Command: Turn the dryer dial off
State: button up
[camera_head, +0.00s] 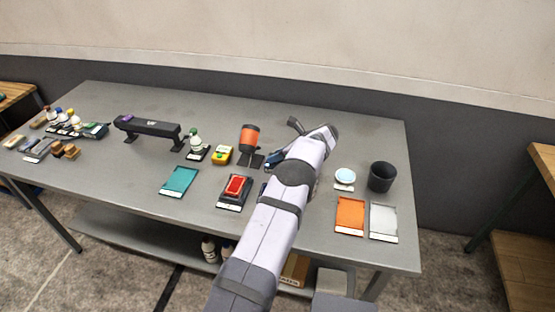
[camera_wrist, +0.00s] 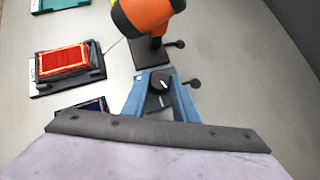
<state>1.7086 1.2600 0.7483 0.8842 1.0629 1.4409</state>
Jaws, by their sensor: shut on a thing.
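The dryer (camera_head: 249,138) is an orange and black drum-like body on a dark stand, left of my arm. Its orange and black body also shows at the top of the wrist view (camera_wrist: 150,14). The dial (camera_wrist: 160,82) is a small black knob with a white mark, low beside the dryer's dark base. My gripper (camera_wrist: 158,90) has blue fingers on both sides of the dial and is shut on it. In the head view my gripper (camera_head: 273,160) is partly hidden by my arm, and the dial cannot be made out there.
A red pad on a dark tray (camera_head: 235,190) lies left of my arm. A yellow box with a green button (camera_head: 222,155) stands left of the dryer. A black cup (camera_head: 382,177), an orange mat (camera_head: 350,215) and a grey mat (camera_head: 383,221) are at the right.

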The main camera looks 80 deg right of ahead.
dwell(0.5)
jog(key=o, duration=1)
jog(key=shift+o, duration=0.2)
jog(key=b+v, duration=0.2)
jog(key=v, duration=0.5)
jog(key=shift+s+r, duration=0.1)
jog(key=shift+r, duration=0.05)
